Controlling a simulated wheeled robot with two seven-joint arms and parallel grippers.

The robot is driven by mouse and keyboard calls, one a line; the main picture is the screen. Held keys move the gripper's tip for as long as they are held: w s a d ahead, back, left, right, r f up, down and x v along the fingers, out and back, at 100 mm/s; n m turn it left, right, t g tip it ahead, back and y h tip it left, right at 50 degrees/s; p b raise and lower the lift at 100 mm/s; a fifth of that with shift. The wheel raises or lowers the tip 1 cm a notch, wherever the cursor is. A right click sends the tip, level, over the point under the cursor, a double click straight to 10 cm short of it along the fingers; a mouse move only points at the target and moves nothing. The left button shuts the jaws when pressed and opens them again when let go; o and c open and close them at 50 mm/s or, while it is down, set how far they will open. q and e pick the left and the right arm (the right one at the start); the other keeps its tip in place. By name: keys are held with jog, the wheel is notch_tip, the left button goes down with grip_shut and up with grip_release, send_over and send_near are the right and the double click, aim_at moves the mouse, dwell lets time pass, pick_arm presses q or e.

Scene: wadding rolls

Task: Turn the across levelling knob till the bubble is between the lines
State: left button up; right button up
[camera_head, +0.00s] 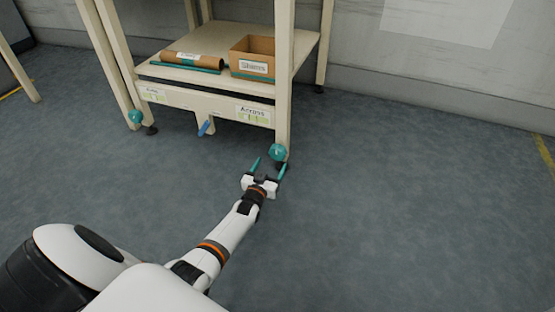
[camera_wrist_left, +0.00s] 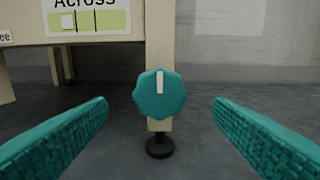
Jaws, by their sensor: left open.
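The across levelling knob (camera_head: 277,152) is a teal, many-sided knob on the front right leg of the bench. In the left wrist view the knob (camera_wrist_left: 158,98) is near the middle, its white mark pointing up. The Across level (camera_wrist_left: 88,22), also seen on the front rail in the head view (camera_head: 253,114), is a green vial; its pale bubble (camera_wrist_left: 68,22) appears left of the centre lines. My left gripper (camera_head: 270,166) is open in front of the knob, a finger off to each side with visible gaps. My right gripper is not in view.
A second teal knob (camera_head: 135,117) is on the left leg. A blue lever (camera_head: 206,128) hangs below the rail. The lower shelf carries a brown roll (camera_head: 187,61) and an open box (camera_head: 252,58) labelled Shims. The floor to the right is clear.

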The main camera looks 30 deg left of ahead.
aim_at(276, 156)
pick_arm(q)
jog(key=b+x, duration=0.1)
jog(key=x, duration=0.1)
jog(key=b+x, duration=0.1)
jog(key=x, duration=0.1)
jog(key=b+x, duration=0.2)
jog(key=shift+w+f, duration=0.15)
jog(key=shift+f, duration=0.15)
jog(key=shift+w+a+r+b, duration=0.2)
jog(key=shift+w+b, duration=0.15)
jog(key=shift+w, duration=0.25)
jog(key=c, duration=0.9)
